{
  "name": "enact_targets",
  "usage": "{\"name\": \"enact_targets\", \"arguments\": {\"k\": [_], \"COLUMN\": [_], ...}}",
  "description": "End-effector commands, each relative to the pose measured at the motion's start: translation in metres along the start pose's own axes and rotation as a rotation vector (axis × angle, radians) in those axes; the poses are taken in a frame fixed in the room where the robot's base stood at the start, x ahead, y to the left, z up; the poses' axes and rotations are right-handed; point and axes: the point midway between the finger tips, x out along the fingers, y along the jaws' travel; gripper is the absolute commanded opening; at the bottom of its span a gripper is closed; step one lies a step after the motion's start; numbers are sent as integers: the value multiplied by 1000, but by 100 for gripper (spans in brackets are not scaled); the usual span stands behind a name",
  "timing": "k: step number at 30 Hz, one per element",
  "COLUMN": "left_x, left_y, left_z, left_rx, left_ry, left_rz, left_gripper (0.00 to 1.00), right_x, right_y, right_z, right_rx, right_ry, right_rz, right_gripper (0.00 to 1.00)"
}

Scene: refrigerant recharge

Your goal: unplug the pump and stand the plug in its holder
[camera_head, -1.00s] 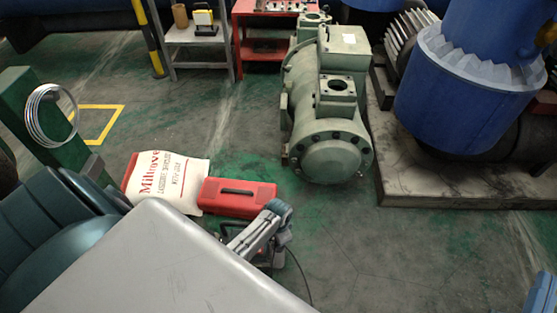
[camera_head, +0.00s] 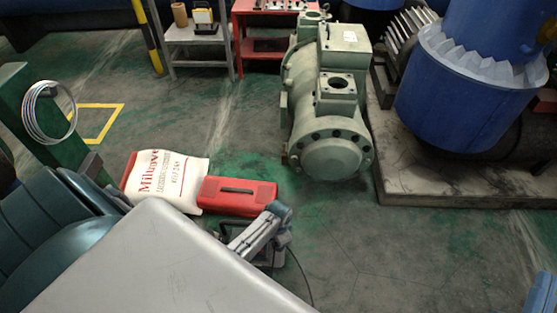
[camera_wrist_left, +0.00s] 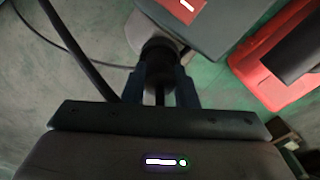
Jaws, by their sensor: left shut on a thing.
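My left gripper (camera_wrist_left: 158,76) fills the middle of the left wrist view, its two blue fingers shut on a dark round piece (camera_wrist_left: 157,52), which looks like the plug; its far end is hard to make out. A black cable (camera_wrist_left: 72,42) runs along its left side. A dark box with a red label (camera_wrist_left: 225,22), perhaps the pump, lies just beyond. In the head view my left wrist hides most of this dark equipment on the floor. A blue part of my right gripper (camera_head: 541,293) shows at the lower right edge; its fingers are not clear. I cannot make out the holder.
A red case (camera_head: 238,196) and a white printed sack (camera_head: 172,182) lie beside the work spot. A large green compressor (camera_head: 330,145) stands behind. A blue machine (camera_head: 462,95) is at the right. The floor at the lower right is clear.

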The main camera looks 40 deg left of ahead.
Motion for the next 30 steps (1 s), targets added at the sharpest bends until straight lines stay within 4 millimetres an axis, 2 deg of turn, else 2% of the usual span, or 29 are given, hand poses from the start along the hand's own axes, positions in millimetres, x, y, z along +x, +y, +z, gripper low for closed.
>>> {"name": "enact_targets", "arguments": {"k": [13,14,17,26,30], "left_x": [10,9,9,9,9], "left_y": [0,0,0,0,0], "left_z": [0,0,0,0,0], "left_rx": [0,0,0,0,0], "left_ry": [0,0,0,-1,-1], "left_rz": [0,0,0,0,0], "left_gripper": [8,32,52,52,52], "right_x": [-2,-2,-2,-2,-5], "right_y": [0,0,0,0,0], "right_z": [5,4,4,5,15], "right_rx": [0,0,0,0,7], "right_ry": [0,0,0,-4,-54], "right_rz": [0,0,0,0,2], "right_gripper": [0,0,0,0,0]}}
